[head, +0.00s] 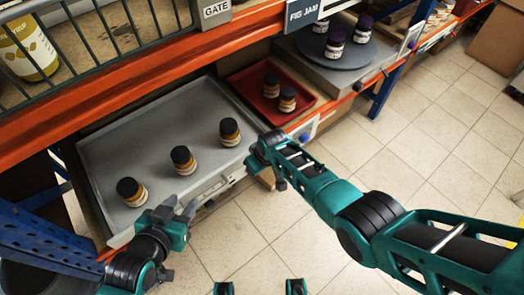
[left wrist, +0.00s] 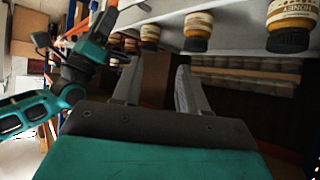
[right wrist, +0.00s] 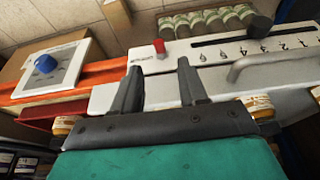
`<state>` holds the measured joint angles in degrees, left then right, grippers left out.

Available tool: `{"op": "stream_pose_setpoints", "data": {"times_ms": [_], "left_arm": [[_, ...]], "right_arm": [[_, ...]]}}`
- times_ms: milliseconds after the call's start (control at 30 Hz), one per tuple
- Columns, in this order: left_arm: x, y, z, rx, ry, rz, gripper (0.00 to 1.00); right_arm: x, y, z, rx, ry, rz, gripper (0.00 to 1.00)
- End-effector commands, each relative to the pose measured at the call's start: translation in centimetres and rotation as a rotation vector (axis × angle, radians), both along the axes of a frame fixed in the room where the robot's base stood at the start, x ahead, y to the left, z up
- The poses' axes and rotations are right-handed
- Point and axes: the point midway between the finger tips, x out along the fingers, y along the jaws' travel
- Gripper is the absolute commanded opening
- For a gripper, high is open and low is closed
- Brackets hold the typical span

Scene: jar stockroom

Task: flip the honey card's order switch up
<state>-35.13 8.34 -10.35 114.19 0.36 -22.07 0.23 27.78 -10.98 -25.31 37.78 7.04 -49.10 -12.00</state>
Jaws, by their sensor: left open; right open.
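I cannot make out a honey card or its order switch in any view. Three amber jars with black lids, one of them a honey jar (head: 183,160), stand on a grey tray (head: 110,150); the label HONEY reads upside down on a jar (left wrist: 293,25) in the left wrist view. My left gripper (head: 182,205) is open and empty just off the tray's front edge; its fingers also show in the left wrist view (left wrist: 158,85). My right gripper (right wrist: 158,62) is open and empty, facing a white front panel (right wrist: 225,55); its arm partly hides it in the head view.
The panel carries a red button (right wrist: 159,47), a numbered slot (right wrist: 250,48) and a grey handle (right wrist: 265,62). A blue knob (right wrist: 45,63) sits on a white plate beside it. A red tray (head: 250,88) holds two dark-lidded jars. The tiled floor (head: 430,150) is clear at right.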

Motion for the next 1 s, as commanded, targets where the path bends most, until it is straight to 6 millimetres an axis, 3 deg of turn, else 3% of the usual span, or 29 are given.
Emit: {"op": "stream_pose_setpoints", "data": {"times_ms": [33, 100, 400, 1000], "left_arm": [[-0.3, 0.4, 0.9, 0.008, 0.007, 0.006, 0.43], [-0.6, 0.7, 1.1, 0.014, 0.008, 0.011, 0.43], [-1.0, 1.3, 2.3, 0.021, 0.012, 0.021, 0.43], [-0.9, 0.9, 2.6, 0.017, 0.012, 0.014, 0.43]], "right_arm": [[-0.3, -0.2, 1.6, 0.000, -0.001, 0.000, 0.43], [-0.6, -0.4, 2.7, 0.000, 0.000, -0.001, 0.43], [-1.6, -1.1, 5.7, 0.000, 0.000, 0.000, 0.43], [-1.7, -1.2, 6.1, -0.001, 0.001, 0.000, 0.43]]}}
